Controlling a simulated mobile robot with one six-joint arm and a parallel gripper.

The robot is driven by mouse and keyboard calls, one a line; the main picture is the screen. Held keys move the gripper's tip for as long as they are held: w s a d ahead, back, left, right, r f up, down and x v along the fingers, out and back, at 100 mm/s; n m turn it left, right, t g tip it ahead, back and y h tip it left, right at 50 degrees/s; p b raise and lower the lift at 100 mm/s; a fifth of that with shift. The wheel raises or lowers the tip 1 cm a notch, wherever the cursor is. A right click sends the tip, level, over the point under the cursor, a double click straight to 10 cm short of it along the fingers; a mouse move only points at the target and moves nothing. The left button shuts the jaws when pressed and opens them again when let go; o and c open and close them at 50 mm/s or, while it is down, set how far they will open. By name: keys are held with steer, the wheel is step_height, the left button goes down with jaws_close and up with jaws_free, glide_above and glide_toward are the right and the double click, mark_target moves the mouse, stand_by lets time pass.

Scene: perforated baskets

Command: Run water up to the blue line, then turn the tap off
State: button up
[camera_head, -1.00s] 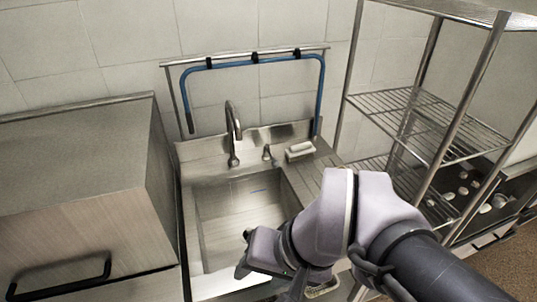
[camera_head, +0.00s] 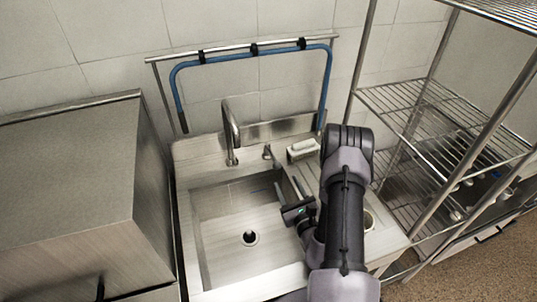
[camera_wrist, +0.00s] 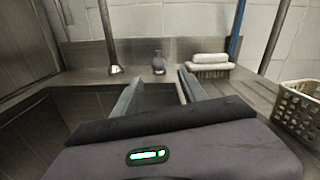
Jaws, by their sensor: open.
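The steel sink basin (camera_head: 215,245) holds no visible water, and its dark drain (camera_head: 250,238) shows. The curved tap spout (camera_head: 231,130) stands at the back of the sink; its base (camera_wrist: 115,69) shows in the wrist view. A small tap handle (camera_head: 267,152) stands right of it, and in the wrist view the handle (camera_wrist: 159,62) appears ahead between my fingers, apart from them. My gripper (camera_head: 289,185) is open and empty over the basin's right side, in front of the handle; it also shows in the wrist view (camera_wrist: 162,78).
A white-topped brush (camera_head: 303,149) lies right of the handle. A perforated basket (camera_wrist: 297,110) stands at the right. A blue hose (camera_head: 250,60) hangs on the wall rail. A wire shelf rack (camera_head: 430,115) stands right, a steel cabinet (camera_head: 70,190) left.

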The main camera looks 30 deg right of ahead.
mark_target(273, 156)
steer(key=b+x, duration=0.1)
steer(key=x, duration=1.3)
steer(key=shift+w+a, duration=0.1)
steer(key=shift+w, duration=0.25)
jaws_close()
stand_by(0.5)
